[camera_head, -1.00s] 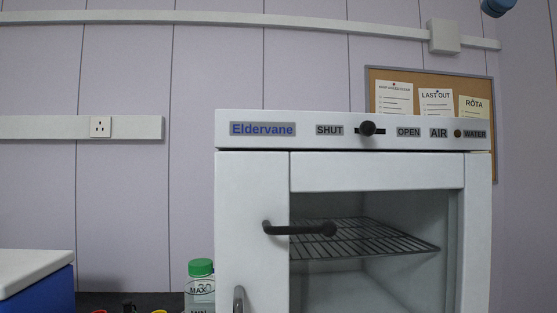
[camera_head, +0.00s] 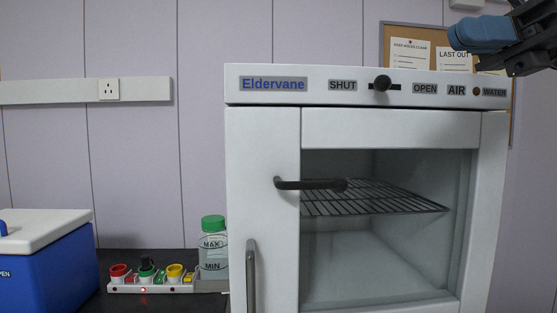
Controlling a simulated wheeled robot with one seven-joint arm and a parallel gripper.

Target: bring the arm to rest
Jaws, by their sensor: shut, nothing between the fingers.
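My gripper (camera_head: 480,35) shows at the upper right, with blue fingers pointing left and a dark body running off the right edge. Its fingers are together with nothing held. It appears in front of the pinboard and above the right part of the white Eldervane cabinet (camera_head: 265,210), apart from the cabinet top in the picture. The rest of my arm is out of view.
The cabinet has a wire shelf (camera_head: 365,200), a dark handle (camera_head: 310,184) and a slider knob (camera_head: 382,83) between SHUT and OPEN. A green-capped bottle (camera_head: 213,250), a strip of coloured sockets (camera_head: 150,287) and a blue box (camera_head: 50,268) stand left. A pinboard (camera_head: 395,33) hangs behind.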

